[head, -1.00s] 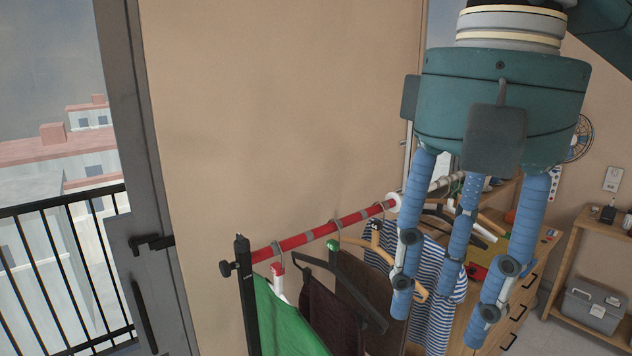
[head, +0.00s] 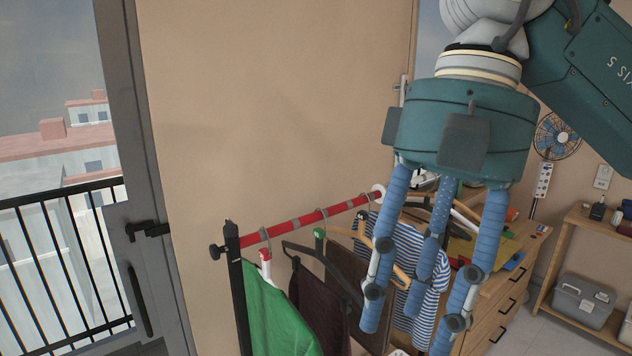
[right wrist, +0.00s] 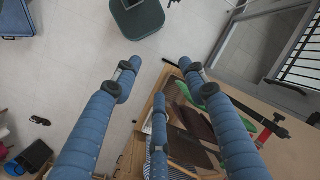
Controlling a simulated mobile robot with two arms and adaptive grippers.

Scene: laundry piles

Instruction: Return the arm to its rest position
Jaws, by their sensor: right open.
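My right gripper (head: 416,325) hangs from the upper right in the head view, its blue fingers spread apart and empty. It is in front of the clothes rack's far end, overlapping the striped shirt (head: 429,292) in the picture. In the right wrist view its fingers (right wrist: 160,82) are also spread, with nothing between them. A red rack rail (head: 318,217) carries a green garment (head: 275,318), dark brown garments (head: 318,318) and the striped shirt on hangers. The right arm (head: 580,75) is raised at the upper right. My left gripper is not in view.
A wooden dresser (head: 500,305) stands behind the rack, with items on top. A shelf (head: 588,240) with a grey toolbox (head: 583,300) is at the right. A grey-framed door (head: 140,200) and balcony railing (head: 60,270) are at the left. A beige wall (head: 270,110) stands behind the rack.

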